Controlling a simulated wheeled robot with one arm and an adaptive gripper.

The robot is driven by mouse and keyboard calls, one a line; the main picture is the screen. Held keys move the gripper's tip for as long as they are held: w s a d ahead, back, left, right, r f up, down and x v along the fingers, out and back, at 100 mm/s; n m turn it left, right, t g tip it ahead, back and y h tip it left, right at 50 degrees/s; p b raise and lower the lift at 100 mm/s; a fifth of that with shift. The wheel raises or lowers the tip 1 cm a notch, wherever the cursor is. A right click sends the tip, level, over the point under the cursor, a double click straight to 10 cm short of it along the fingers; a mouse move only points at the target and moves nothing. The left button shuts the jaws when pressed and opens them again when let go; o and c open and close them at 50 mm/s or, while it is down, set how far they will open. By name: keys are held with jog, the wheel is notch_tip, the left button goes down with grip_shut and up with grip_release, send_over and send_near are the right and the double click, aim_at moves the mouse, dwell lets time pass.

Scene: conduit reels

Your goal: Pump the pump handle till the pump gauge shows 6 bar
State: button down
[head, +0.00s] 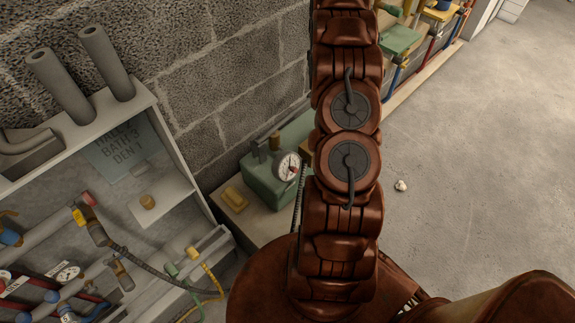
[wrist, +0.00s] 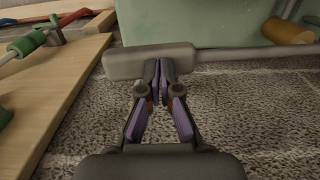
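The pump is a green box (head: 268,178) on a low ledge by the block wall in the head view. Its round white gauge (head: 288,166) faces me; a red mark shows, but the reading is too small to tell. In the wrist view the green body (wrist: 190,22) fills the top, and the pump handle, with a thick grey grip (wrist: 125,64) on a rod running right, crosses in front of it. My gripper (wrist: 161,72) is shut, its fingertips together at the grip, overlapping its lower edge. I cannot tell whether they touch. My arm hides the gripper in the head view.
A shelf unit (head: 165,110) with pipes, valves and another gauge (head: 66,272) stands at left. A yellow block (head: 235,197) lies beside the pump. A wooden board (wrist: 70,75) is left of the grip. Concrete floor (head: 470,150) is mostly clear at right.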

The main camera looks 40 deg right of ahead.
jog(key=shift+a+f, duration=0.1)
jog(key=shift+f, duration=0.4)
jog(key=shift+r, duration=0.15)
notch_tip(320, 180, up, 8)
jog(key=shift+r, duration=0.15)
dwell(0.9)
jog(key=shift+r, duration=0.1)
dwell(0.4)
notch_tip(320, 180, up, 5)
jog(key=shift+f+p, duration=0.1)
jog(key=shift+p, duration=0.5)
dwell(0.4)
